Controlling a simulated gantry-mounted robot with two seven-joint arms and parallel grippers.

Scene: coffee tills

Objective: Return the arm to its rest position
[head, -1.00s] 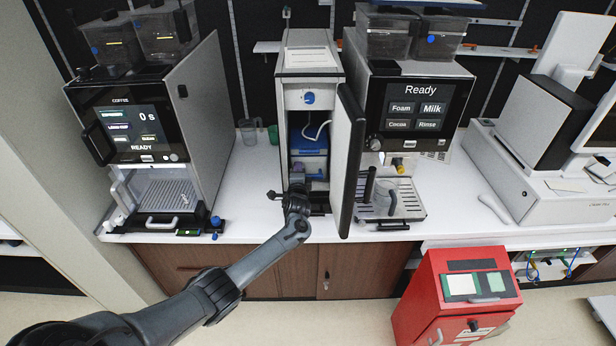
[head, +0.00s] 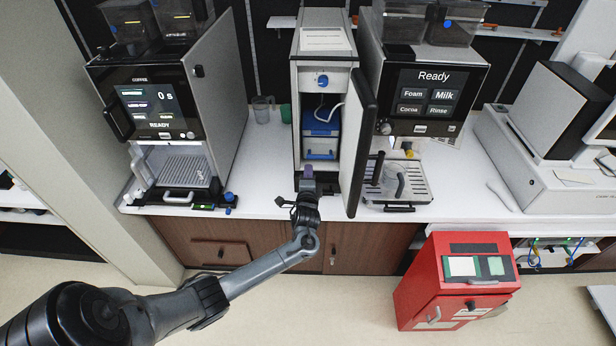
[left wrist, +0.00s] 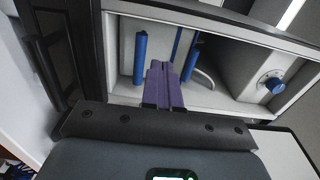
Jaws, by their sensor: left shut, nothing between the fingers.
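My left gripper (head: 308,172) is in front of the open narrow cabinet (head: 325,82) between the two coffee machines. Its purple fingers are shut with nothing between them, and they also show in the left wrist view (left wrist: 163,85). The gripper is at the cabinet's lower front opening. A blue container (head: 320,135) stands inside the cabinet, behind the fingertips. The cabinet's dark-edged door (head: 360,145) hangs open to the right of the gripper. My right gripper is not in view.
A coffee machine (head: 150,110) stands to the left and another (head: 425,90) to the right, with a metal jug (head: 392,182) on its tray. Cups (head: 262,108) stand behind on the white counter. A red box (head: 458,280) stands low at the right.

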